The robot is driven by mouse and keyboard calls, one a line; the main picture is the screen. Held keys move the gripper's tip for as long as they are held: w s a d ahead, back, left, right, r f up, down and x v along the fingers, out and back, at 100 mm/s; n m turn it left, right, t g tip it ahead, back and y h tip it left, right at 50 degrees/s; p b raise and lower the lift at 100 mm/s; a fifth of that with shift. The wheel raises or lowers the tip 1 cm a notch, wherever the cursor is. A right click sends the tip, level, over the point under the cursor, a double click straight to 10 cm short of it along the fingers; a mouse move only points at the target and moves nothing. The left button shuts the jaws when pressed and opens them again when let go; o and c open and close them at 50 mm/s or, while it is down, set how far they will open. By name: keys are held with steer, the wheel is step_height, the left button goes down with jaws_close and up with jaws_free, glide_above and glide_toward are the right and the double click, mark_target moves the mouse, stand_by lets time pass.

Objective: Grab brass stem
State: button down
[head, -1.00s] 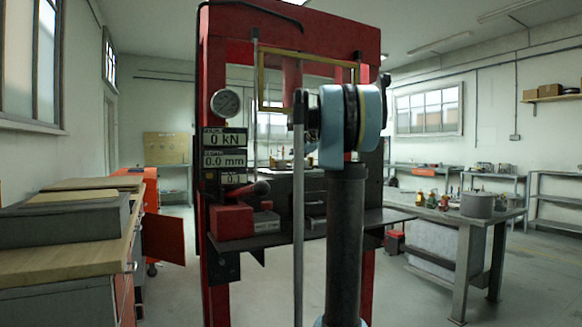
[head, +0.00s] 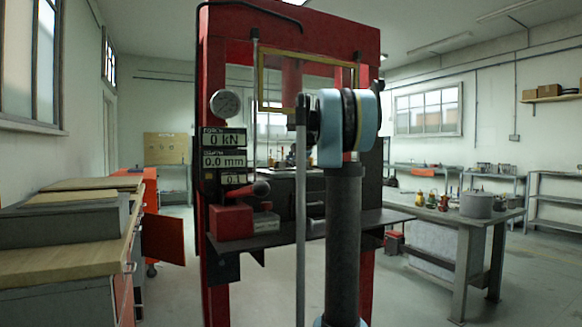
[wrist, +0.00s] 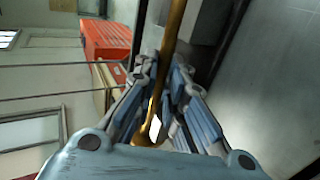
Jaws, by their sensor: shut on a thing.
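The brass stem (wrist: 174,32) is a gold-coloured rod in the wrist view. It runs from the top edge down between the fingers, where it widens near the palm. My gripper (wrist: 165,75) is shut on the stem, with a blue-grey finger on each side of it. In the head view my own arm blocks the middle of the scene, and I can make out neither the gripper nor the stem there.
A red press frame (head: 215,60) with a gauge and displays stands ahead, with a dark table plate (head: 385,218). A workbench (head: 100,235) is at the left and a grey table (head: 478,222) at the right. An orange cabinet (wrist: 105,42) shows in the wrist view.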

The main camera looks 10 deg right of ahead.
steer(key=shift+r, duration=0.55)
steer(key=shift+s+d+r, duration=0.1)
steer(key=shift+s+r, duration=0.15)
steer(key=s+d, duration=0.2)
steer(key=s, duration=0.6)
steer(key=s+d, duration=0.3)
steer(key=s, duration=0.5)
steer(key=shift+s+d, duration=0.2)
steer(key=shift+s, duration=0.1)
